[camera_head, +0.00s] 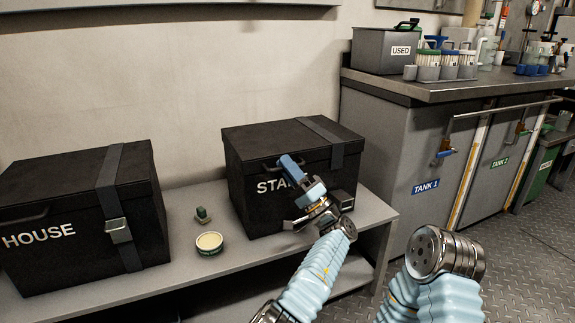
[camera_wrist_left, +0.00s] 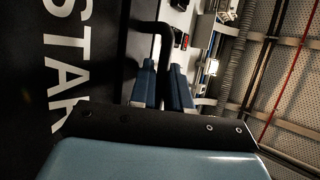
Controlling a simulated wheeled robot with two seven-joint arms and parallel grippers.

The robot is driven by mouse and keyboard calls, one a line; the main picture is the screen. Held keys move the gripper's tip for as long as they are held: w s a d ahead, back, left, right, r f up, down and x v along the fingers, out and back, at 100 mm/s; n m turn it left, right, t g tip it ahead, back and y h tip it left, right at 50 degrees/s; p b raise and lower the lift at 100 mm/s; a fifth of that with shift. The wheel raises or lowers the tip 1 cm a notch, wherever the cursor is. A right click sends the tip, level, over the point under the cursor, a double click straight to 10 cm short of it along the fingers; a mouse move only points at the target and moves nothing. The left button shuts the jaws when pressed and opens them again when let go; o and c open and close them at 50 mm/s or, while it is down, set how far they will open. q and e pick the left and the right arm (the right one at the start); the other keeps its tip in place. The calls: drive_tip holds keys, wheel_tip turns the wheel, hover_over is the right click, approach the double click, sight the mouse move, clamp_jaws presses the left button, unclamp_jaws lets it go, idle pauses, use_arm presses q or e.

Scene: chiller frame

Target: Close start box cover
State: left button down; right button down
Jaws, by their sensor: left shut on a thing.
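The black start box (camera_head: 250,208) stands on the bench in the middle of the head view, its white lettering partly hidden by my left gripper. Its cover (camera_head: 262,136) lies over the box top and looks down or nearly down; I cannot tell whether it is fully seated. My left gripper (camera_head: 284,163) is at the front edge of the cover. In the left wrist view its blue fingers (camera_wrist_left: 162,75) are shut on the dark cover handle (camera_wrist_left: 152,28), beside the white letters. My right gripper is not in view; only part of my right arm shows.
A black HOUSE box (camera_head: 60,265) with a metal latch (camera_head: 118,230) stands on the left of the bench (camera_head: 185,262). A small round tin (camera_head: 209,243) and a green item (camera_head: 203,214) lie between the boxes. Tank cabinets (camera_head: 400,150) stand at the right.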

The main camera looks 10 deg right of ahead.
use_arm(q)
drive_tip(key=shift+f, duration=0.55)
drive_tip(key=c, duration=1.4)
unclamp_jaws()
drive_tip(key=v, duration=1.3)
drive_tip(key=shift+s+d, duration=0.3)
drive_tip(key=shift+s, duration=0.1)
